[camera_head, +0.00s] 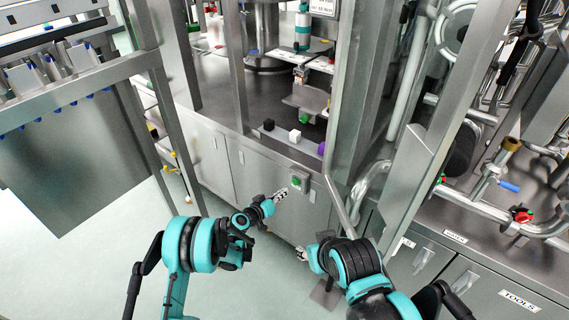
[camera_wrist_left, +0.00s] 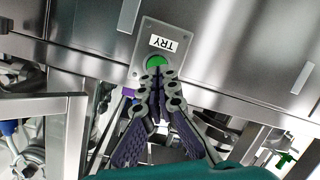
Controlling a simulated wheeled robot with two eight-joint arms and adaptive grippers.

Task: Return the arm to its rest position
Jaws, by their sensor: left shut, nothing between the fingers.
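My left gripper (camera_head: 281,195) is at the front of the steel machine cabinet, its fingers pointing at a small panel with a green button (camera_head: 296,182). In the left wrist view the gripper (camera_wrist_left: 157,66) is shut and empty. Its fingertips are at the lower edge of the green button (camera_wrist_left: 155,62), under a label reading TRY; I cannot tell whether they touch. My right gripper (camera_head: 302,254) shows only as a small pale tip beside the dark and teal right arm, lower and nearer. Whether it is open or shut is not clear.
The cabinet ledge (camera_head: 283,137) above the button carries a black cube (camera_head: 268,125), a white cube (camera_head: 295,135) and a purple piece (camera_head: 321,148). A steel post (camera_head: 346,90) and bent pipes stand to the right. The pale floor (camera_head: 90,250) at left is clear.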

